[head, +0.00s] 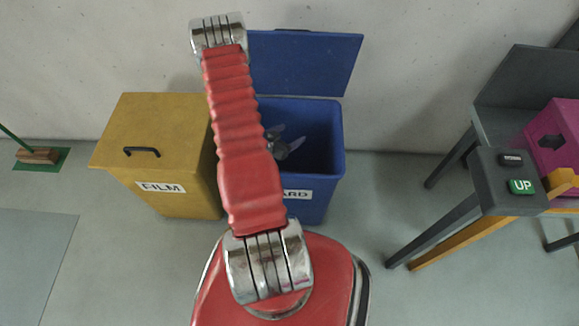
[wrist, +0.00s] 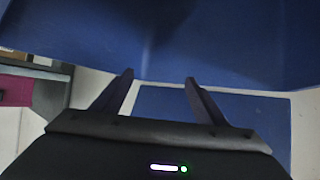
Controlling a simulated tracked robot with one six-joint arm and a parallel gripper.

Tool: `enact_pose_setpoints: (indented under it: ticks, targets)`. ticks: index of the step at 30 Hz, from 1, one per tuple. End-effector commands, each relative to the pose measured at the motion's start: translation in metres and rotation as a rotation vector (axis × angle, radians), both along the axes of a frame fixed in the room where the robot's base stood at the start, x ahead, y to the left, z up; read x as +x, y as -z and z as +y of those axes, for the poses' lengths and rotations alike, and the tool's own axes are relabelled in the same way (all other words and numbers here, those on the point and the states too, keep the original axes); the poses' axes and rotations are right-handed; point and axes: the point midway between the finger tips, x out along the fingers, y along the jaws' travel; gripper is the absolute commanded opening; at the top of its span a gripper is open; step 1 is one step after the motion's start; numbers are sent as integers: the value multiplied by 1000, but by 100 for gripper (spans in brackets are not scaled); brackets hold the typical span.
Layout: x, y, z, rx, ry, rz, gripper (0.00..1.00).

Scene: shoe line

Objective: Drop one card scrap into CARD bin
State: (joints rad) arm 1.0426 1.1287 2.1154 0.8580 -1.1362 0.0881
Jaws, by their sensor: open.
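The blue CARD bin (head: 330,165) stands against the wall with its lid (head: 310,62) swung up. My arm covers the left part of its label (head: 298,194), leaving "ARD" readable. My gripper (head: 286,138) shows small at the bin's mouth, partly behind my arm. In the wrist view, its two dark fingers (wrist: 159,77) are spread apart with nothing between them. Blue bin surfaces (wrist: 230,40) fill the upper part of that view. No card scrap can be made out in either view, and the bin's floor is hidden.
A closed yellow FILM bin (head: 150,155) stands close on the left of the CARD bin. Floor between bin and table is clear.

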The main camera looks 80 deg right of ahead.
Motion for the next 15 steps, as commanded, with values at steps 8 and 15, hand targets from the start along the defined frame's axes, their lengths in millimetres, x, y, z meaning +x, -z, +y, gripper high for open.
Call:
enact_pose_setpoints:
  ticks: [8, 15]
  targets:
    - [12, -16, 28, 0, -5, 1, 66]
    - [24, -34, 59, 0, -5, 1, 66]
